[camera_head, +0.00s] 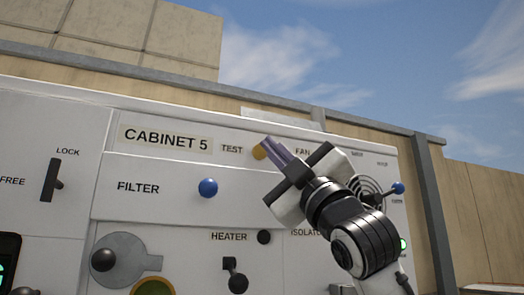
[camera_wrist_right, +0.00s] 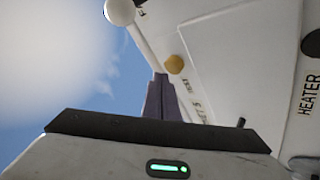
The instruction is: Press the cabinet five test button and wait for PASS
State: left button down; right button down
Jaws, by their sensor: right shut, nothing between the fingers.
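The white cabinet five panel (camera_head: 110,170) fills the lower head view, with its "CABINET 5" label (camera_head: 166,139) upper left of centre. No PASS reading shows. My left gripper is not in view.
A blue knob (camera_head: 208,187) by FILTER, a lock lever (camera_head: 56,181), a heater switch (camera_head: 235,275) and a grey round-knobbed handle (camera_head: 125,261) stand out from the panel. A blue-tipped lever (camera_head: 397,188) is right of my wrist. A dark display (camera_head: 9,262) is cut off at left.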

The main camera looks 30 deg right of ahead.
jog(key=shift+s+a+b, duration=0.15)
jog(key=shift+s+b, duration=0.25)
jog(key=shift+s, duration=2.05)
